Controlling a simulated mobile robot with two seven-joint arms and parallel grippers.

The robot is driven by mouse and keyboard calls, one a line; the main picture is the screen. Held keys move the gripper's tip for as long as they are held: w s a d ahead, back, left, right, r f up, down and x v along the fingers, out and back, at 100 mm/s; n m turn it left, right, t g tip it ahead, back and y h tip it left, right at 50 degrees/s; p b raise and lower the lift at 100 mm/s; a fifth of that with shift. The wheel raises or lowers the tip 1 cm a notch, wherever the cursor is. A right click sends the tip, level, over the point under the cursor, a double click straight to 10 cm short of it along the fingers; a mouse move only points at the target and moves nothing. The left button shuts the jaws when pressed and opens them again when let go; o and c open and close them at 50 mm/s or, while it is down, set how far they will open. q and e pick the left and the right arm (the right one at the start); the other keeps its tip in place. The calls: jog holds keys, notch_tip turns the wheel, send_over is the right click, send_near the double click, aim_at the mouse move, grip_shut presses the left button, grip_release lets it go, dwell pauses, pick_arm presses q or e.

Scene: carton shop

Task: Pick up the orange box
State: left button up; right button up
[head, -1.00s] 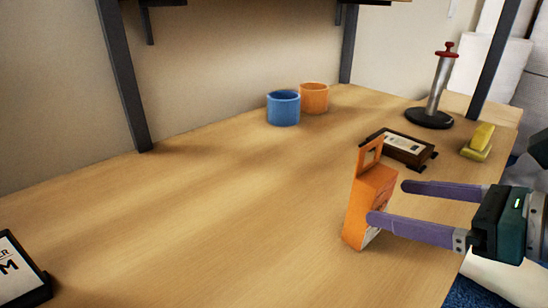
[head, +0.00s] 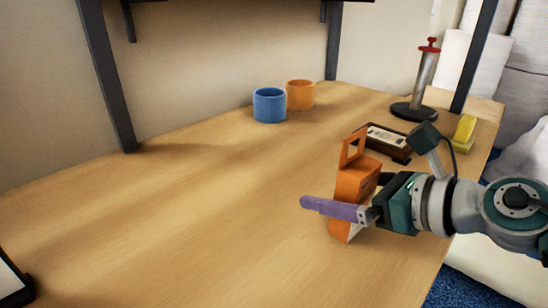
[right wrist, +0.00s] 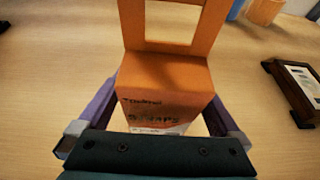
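The orange box (head: 355,183) stands upright on the wooden table, near its right front edge. It has a frame-like loop on top and dark print on one face. My right gripper (head: 332,207) straddles it, with one purple finger across the near side; the far finger is hidden behind the box. In the right wrist view the box (right wrist: 165,75) sits between the two fingers, which look spread with small gaps beside it. My left gripper is in neither view.
A dark framed plaque (head: 388,142) lies just behind the box. A yellow block (head: 464,130) and a plunger-like stand (head: 421,90) are further right. Blue (head: 269,106) and orange (head: 301,95) cups stand at the back.

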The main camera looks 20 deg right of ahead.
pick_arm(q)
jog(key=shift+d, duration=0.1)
pick_arm(e)
jog(key=c, duration=1.4)
